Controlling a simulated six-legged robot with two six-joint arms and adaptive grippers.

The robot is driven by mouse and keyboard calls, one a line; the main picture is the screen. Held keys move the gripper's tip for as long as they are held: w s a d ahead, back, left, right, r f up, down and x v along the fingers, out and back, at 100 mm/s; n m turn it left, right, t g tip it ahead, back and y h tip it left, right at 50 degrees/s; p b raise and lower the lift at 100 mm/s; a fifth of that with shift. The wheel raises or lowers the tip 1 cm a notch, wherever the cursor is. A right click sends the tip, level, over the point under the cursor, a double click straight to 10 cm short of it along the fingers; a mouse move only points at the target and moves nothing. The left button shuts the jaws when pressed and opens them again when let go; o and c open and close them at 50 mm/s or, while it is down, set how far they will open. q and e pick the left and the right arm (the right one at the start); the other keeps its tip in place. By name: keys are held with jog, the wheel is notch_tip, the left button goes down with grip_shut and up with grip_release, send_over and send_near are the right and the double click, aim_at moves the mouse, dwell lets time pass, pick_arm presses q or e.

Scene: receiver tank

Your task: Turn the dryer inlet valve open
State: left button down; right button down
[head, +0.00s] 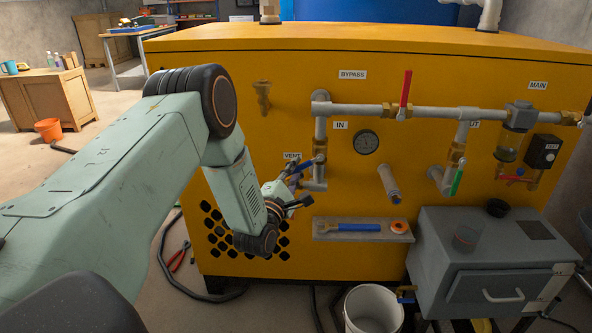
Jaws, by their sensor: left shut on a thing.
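The yellow dryer cabinet (350,70) fills the middle of the head view, with grey pipes on its front. The inlet valve's blue lever (303,166) sits on the left vertical pipe, below the IN label (340,125) and beside the VENT label (291,156). The lever slants down to the left from the pipe. My left gripper (289,184) reaches in from the left and is shut on the lever's outer end; its fingers partly hide that end. My right gripper is not in view.
A red bypass lever (405,89) stands upright on the top pipe. A green lever (456,182) hangs on the outlet pipe. Below, a shelf (330,237) holds a blue-handled wrench (355,227) and orange tape. A grey box (485,240) and white bucket (373,311) stand lower right.

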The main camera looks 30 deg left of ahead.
pick_arm(q)
jog(key=c, duration=1.4)
grip_release()
jog(key=shift+s, duration=0.1)
jog(key=shift+o, duration=0.5)
jog(key=v, duration=1.2)
